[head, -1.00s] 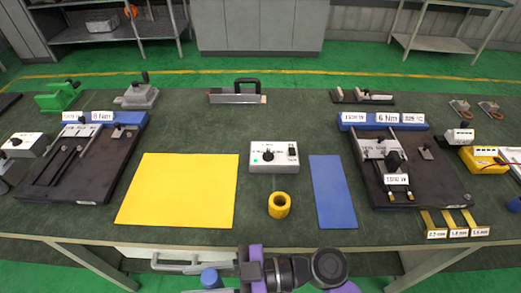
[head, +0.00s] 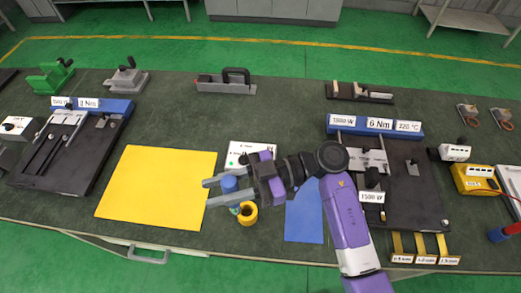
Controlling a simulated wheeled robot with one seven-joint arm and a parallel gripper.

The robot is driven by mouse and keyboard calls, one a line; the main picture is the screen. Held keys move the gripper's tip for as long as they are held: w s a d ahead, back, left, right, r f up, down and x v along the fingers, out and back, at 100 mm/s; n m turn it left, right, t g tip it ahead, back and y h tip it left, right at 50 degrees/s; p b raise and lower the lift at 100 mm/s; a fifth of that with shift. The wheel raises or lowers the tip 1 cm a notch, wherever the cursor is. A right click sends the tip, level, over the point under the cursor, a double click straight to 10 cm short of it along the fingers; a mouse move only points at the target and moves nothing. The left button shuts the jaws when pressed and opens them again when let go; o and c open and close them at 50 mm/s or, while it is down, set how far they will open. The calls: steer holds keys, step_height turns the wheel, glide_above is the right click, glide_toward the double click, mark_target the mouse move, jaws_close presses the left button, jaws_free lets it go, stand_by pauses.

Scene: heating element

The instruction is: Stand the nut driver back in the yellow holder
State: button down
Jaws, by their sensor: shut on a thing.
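The nut driver shows as a blue round handle (head: 230,184) between the fingers of my gripper (head: 212,192), which is shut on it. The handle is seen from above, so the shaft below is mostly hidden. The yellow holder (head: 249,218) is a short round cup on the green bench top. It stands just below and right of the handle in the head view, its left rim close to the lower finger. I cannot tell whether the driver's tip is over, in or beside the holder's opening.
A white control box (head: 238,150) is partly hidden behind my gripper. A yellow mat (head: 150,190) lies left and a blue mat (head: 303,220) right, partly under my arm. Dark fixtures (head: 65,155) (head: 425,215) stand at both sides. The bench's front strip left of the holder is clear.

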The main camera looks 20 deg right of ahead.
mark_target(230, 179)
steer(key=shift+w+d+r, duration=0.25)
steer(key=shift+w+d, duration=0.1)
steer(key=shift+d, duration=0.25)
steer(key=shift+w+d+r, duration=0.2)
steer(key=shift+w+d, duration=0.1)
steer(key=shift+d, duration=0.25)
steer(key=shift+w+d, duration=0.1)
steer(key=shift+d, duration=0.1)
steer(key=shift+d+f, duration=0.1)
steer(key=shift+f+b, duration=1.35)
steer(key=shift+f, duration=1.5)
steer(key=shift+p, duration=1.2)
steer(key=shift+f+b, duration=1.55)
steer(key=shift+f, duration=1.5)
steer(key=c, duration=1)
jaws_free()
